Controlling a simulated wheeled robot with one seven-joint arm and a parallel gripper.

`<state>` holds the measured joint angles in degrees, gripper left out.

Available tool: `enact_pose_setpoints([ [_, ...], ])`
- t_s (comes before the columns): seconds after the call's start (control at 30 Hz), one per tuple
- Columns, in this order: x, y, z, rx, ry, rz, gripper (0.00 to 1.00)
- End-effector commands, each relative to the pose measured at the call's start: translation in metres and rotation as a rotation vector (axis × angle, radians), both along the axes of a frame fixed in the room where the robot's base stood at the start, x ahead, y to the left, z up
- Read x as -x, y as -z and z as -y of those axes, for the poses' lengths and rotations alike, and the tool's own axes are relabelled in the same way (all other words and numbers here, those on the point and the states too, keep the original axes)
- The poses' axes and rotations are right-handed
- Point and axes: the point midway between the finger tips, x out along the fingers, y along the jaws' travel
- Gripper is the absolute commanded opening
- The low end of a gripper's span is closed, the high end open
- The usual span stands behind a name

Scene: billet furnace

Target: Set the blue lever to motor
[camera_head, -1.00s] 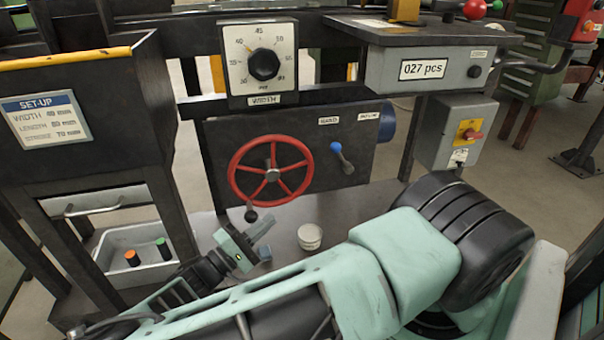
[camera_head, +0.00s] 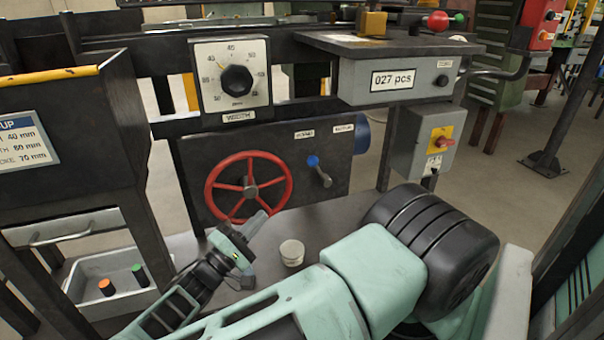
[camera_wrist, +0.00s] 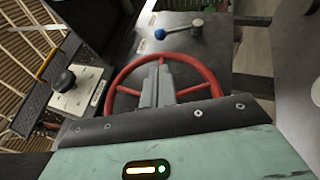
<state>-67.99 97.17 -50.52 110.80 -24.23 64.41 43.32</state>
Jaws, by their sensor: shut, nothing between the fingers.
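The blue lever (camera_head: 318,170) is on the dark panel, right of the red handwheel. Its blue ball is at the upper left and its grey end at the lower right. Two small white labels sit above it: a left one (camera_head: 304,134) and a right one (camera_head: 344,128), too small to read surely. In the wrist view the lever's blue ball (camera_wrist: 160,34) shows beyond the wheel. My gripper (camera_head: 256,222) is shut and empty, low in front of the red handwheel (camera_head: 250,188). In the wrist view its fingers (camera_wrist: 157,84) overlap the wheel; contact cannot be told. The gripper is apart from the lever.
A width dial (camera_head: 236,78) is above the panel. A grey counter box (camera_head: 395,80) and a switch box (camera_head: 425,138) are to the right. A white cup (camera_head: 292,252) stands on the shelf below. A tray (camera_head: 85,270) holds orange and green pieces at left.

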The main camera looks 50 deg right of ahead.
Motion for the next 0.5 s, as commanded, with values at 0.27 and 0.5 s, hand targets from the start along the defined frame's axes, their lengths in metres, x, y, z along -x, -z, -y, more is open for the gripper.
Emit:
enact_pose_setpoints([
  [0.27,0.003,-0.019,0.056,0.003,0.004,-0.001,0.0],
  [0.5,0.005,-0.036,0.104,0.003,0.005,-0.001,0.0],
])
